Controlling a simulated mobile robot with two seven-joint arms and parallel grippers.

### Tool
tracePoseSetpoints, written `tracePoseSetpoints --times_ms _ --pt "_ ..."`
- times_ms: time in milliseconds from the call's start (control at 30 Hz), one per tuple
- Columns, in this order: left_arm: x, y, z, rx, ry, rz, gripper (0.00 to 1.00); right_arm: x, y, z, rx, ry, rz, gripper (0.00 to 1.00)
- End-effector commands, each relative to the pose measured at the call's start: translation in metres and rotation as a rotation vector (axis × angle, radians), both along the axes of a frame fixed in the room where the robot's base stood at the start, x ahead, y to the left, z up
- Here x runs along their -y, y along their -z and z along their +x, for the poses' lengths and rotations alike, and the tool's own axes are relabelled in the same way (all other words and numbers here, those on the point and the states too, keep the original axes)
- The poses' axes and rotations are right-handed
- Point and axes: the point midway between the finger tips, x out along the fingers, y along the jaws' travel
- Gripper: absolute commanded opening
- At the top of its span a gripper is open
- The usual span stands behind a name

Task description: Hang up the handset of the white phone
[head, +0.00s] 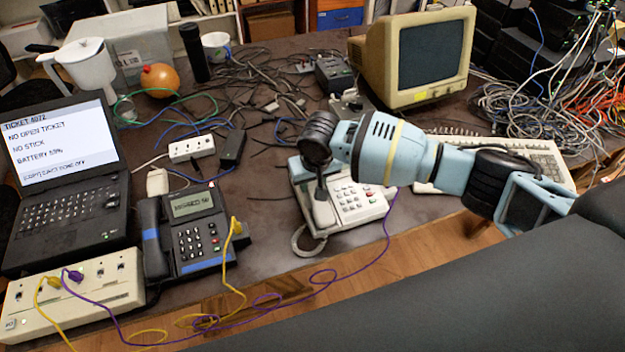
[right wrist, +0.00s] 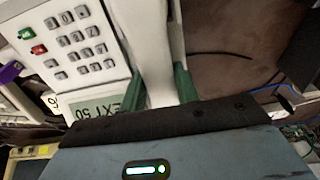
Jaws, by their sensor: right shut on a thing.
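The white phone (head: 358,207) sits near the front edge of the table, its keypad facing up; its keypad side also shows in the right wrist view (right wrist: 75,45). Its white handset (head: 322,213) is at the phone's left side, roughly lengthwise along it. My right gripper (head: 321,185) reaches down over it from the right. In the right wrist view the green finger pads are shut on both sides of the handset (right wrist: 152,50). I cannot tell whether the handset touches the cradle, since the gripper hides its upper part. My left gripper is not in view.
A dark desk phone (head: 193,232) and a black laptop (head: 70,190) stand to the left. A beige monitor (head: 415,60) and a keyboard (head: 520,160) are behind and right. Loose cables cover the table's back; purple and yellow cables run along the front.

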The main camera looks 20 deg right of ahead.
Motion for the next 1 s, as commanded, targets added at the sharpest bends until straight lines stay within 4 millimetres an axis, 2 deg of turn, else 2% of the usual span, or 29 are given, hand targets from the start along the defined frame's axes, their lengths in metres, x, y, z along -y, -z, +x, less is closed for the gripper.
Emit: tracePoseSetpoints --times_ms 67,100,267,567,1000 --pt "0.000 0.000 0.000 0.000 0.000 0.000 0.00 0.000 0.000 0.000 0.001 0.000 0.001 0.04" --pt "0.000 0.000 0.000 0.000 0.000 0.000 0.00 0.000 0.000 0.000 0.001 0.000 0.001 0.35" --pt "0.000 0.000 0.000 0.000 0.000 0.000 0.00 0.000 0.000 0.000 0.001 0.000 0.001 0.56" --pt "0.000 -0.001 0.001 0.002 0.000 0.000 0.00 0.001 -0.003 0.000 0.001 0.000 0.000 0.56" --pt "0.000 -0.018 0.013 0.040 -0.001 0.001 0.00 0.000 -0.066 -0.013 0.005 -0.001 0.003 0.56"
